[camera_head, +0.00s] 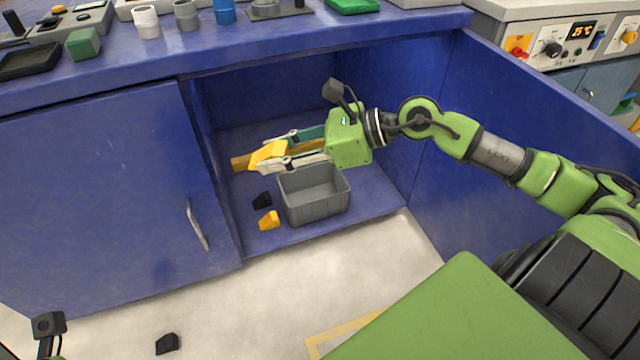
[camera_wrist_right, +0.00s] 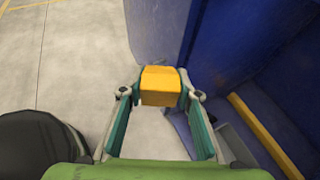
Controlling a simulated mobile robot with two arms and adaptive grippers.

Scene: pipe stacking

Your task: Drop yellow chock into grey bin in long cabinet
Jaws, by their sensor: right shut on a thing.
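My right gripper (camera_head: 270,155) reaches into the open long cabinet (camera_head: 225,215) from the right. It is shut on a yellow chock (camera_head: 264,154), held at the fingertips. The held chock also shows between the fingers in the right wrist view (camera_wrist_right: 160,86). The grey bin (camera_head: 315,205) stands on the cabinet floor, below and slightly right of the held chock. The part of its inside that shows looks empty. A second yellow chock (camera_head: 269,221) lies on the cabinet floor just left of the bin.
A black chock (camera_head: 262,200) lies left of the bin, and another (camera_head: 167,344) on the floor outside. A brownish-yellow bar (camera_head: 240,162) runs behind my right gripper. The cabinet's closed door (camera_head: 100,200) is at left, the open blue door (camera_head: 520,120) at right. Pipes stand on top.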

